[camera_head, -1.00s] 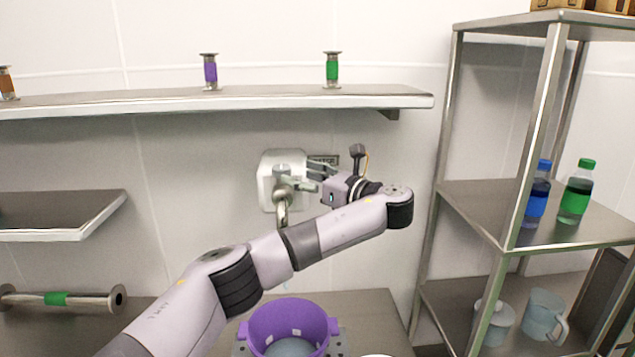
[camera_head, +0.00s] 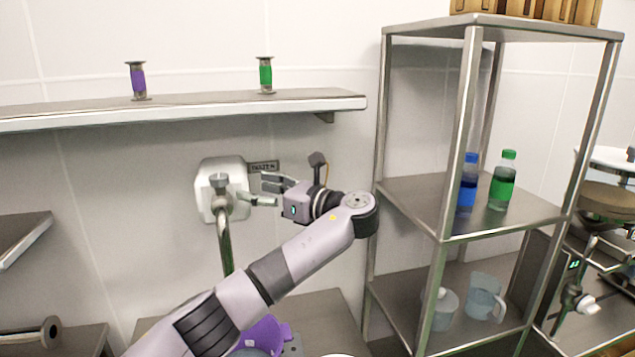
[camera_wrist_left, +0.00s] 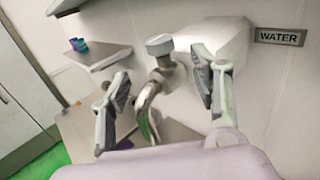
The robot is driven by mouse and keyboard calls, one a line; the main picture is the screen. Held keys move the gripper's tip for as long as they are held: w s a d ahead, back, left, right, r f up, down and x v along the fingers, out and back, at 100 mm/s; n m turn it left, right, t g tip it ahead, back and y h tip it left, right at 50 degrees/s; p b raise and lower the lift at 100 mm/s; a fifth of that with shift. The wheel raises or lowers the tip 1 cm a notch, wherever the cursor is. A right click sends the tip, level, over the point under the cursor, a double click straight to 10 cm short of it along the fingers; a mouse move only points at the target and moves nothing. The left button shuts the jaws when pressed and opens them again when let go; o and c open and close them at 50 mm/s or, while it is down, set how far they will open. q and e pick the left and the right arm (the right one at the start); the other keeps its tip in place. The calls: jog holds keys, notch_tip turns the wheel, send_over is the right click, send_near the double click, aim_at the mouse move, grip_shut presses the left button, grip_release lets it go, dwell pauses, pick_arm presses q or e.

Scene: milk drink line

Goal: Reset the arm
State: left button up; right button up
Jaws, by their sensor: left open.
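My left arm comes in from the lower left in the head view. My left gripper (camera_head: 262,188) is open and empty, just right of the wall-mounted water tap (camera_head: 222,192). In the left wrist view its two fingers (camera_wrist_left: 163,103) stand wide apart, with the tap's knob and curved spout (camera_wrist_left: 160,75) seen between them. I cannot tell whether a finger touches the tap. The sign beside the tap reads WATER (camera_wrist_left: 280,37). My right gripper is not in view.
A purple pot (camera_head: 262,335) stands below my arm, partly hidden. A wall shelf (camera_head: 200,108) above carries a purple and a green spool-shaped item. A metal rack (camera_head: 410,190) at the right holds a blue-capped bottle (camera_head: 468,185), a green-capped bottle (camera_head: 503,182) and jugs.

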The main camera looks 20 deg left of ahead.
pick_arm(q)
jog(key=s+d+f+n+t+h, duration=0.1)
jog(key=s+d+f+h, duration=0.2)
jog(key=f, duration=0.8)
jog(key=s+d+f+n+h, duration=0.1)
jog(key=s+d+f+h, duration=0.25)
jog(key=f, duration=0.75)
jog(key=s+d+f+n+t+h, duration=0.15)
jog(key=s+f+h, duration=0.25)
jog(key=f, duration=0.7)
jog(key=s+d+f+n+g+h, duration=0.15)
jog(key=s+f+n, duration=0.25)
jog(key=s, duration=0.4)
jog(key=s+d+f+n+g+h, duration=0.1)
jog(key=s+d+f+n+h, duration=0.15)
jog(key=s+f, duration=0.4)
jog(key=s+a+r+n+h, duration=0.1)
jog(key=s+r+n+h, duration=0.2)
jog(key=s+n, duration=0.9)
jog(key=s+f+m+g+b, duration=0.1)
jog(key=s+f+m+b, duration=0.2)
jog(key=f, duration=1.5)
jog(key=s+f+m+g+b, duration=0.15)
jog(key=f+b, duration=0.35)
jog(key=f, duration=1.3)
jog(key=s+a+f+b, duration=0.3)
jog(key=s+f+b, duration=0.3)
jog(key=s+f, duration=1.1)
notch_tip(320, 180, down, 4)
jog(key=shift+n, duration=0.35)
